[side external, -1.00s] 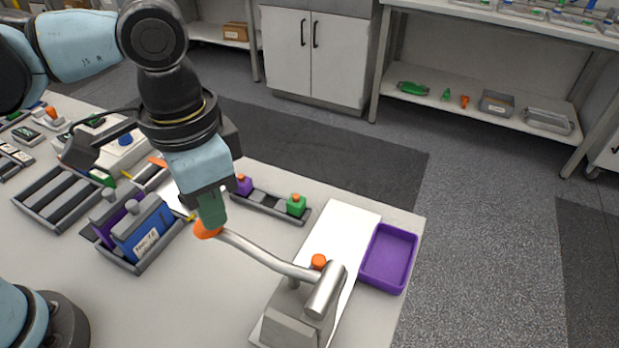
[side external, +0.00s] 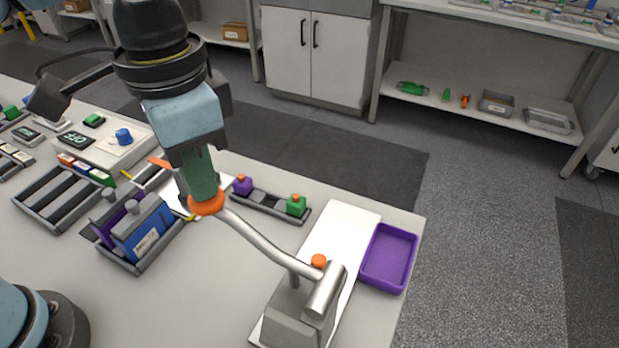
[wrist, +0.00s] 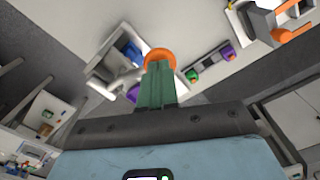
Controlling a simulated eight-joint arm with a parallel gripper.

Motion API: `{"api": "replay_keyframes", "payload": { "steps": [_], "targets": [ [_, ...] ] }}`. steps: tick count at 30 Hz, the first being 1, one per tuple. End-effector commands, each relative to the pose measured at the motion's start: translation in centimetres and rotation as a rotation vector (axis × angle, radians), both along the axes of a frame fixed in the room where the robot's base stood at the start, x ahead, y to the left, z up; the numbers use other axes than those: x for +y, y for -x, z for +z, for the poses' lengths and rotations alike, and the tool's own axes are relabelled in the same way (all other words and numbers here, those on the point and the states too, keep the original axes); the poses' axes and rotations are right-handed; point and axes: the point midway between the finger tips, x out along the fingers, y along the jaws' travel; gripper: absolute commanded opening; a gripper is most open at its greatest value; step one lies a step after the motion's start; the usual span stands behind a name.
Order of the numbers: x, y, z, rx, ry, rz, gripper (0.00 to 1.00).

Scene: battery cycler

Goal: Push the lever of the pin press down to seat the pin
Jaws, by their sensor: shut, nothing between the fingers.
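The pin press (side external: 293,325) stands on a white board at the table's front right. Its silver lever (side external: 262,243) slopes up to the left from the hub, ending in an orange knob (side external: 207,203). My gripper (side external: 204,194) is shut, its green fingers pointing down at the knob. The fingertips look to be touching the knob's top, with nothing between them. In the wrist view the knob (wrist: 160,53) shows just beyond the fingertips. An orange round piece (side external: 318,261) shows behind the lever hub; whether it is the pin, and how deep it sits, I cannot tell.
A purple tray (side external: 364,273) lies right of the press. A grey rack (side external: 268,206) with purple and green blocks is behind the lever. A holder with a blue block (side external: 140,238) stands left of the knob. The table's right edge is close to the tray.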

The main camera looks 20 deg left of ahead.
Motion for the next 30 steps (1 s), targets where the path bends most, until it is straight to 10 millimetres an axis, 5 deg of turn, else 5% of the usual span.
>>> {"api": "replay_keyframes", "payload": {
  "steps": [18,30],
  "targets": [
    [0.0,0.0,4.5,0.000,0.000,0.000,0.00],
    [0.0,0.0,5.0,0.000,0.000,0.000,0.00]
  ]
}}
